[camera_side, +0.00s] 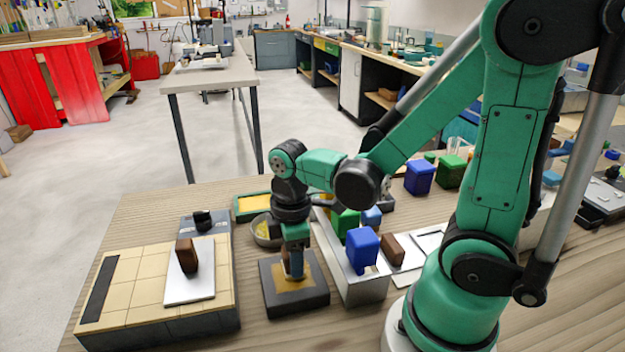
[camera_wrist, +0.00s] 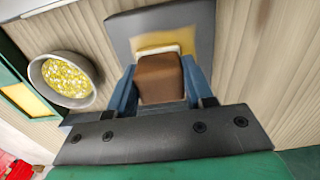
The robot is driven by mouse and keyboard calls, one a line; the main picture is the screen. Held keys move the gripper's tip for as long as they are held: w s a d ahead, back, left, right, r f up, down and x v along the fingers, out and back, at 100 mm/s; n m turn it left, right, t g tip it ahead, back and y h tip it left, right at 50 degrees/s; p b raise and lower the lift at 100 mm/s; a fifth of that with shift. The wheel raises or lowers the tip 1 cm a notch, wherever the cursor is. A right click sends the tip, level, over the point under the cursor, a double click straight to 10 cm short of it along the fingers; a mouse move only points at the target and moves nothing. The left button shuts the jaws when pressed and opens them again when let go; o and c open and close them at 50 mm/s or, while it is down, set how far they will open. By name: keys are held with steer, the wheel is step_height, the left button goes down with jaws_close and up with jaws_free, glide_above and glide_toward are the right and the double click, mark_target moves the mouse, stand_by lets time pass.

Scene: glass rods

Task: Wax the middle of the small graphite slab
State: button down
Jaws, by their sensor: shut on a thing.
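The small graphite slab (camera_side: 316,299) is a dark square block on the wooden table, with a yellow-tan patch (camera_side: 306,284) across its middle. It also shows in the wrist view (camera_wrist: 125,24), with the patch (camera_wrist: 172,39) there. My gripper (camera_side: 293,272) points down over the slab's middle. Its blue fingers are shut on a brown block (camera_wrist: 160,78) with a pale edge along its far side. The block is at or just above the patch; I cannot tell if it touches. The block's underside and part of the patch are hidden.
A bowl of yellow grains (camera_wrist: 66,78) and a green-framed yellow tray (camera_side: 253,207) lie behind the slab. A tiled board (camera_side: 130,285) with a pale plate and brown block stands left. A metal holder (camera_side: 365,290) with blue and green blocks stands close on the right.

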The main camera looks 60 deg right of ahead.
mark_target(270, 277)
steer(key=shift+w+a, duration=0.9)
steer(key=shift+w+a+f, duration=0.15)
steer(key=shift+w+a, duration=0.35)
step_height(270, 277, up, 8)
steer(key=shift+s, duration=0.1)
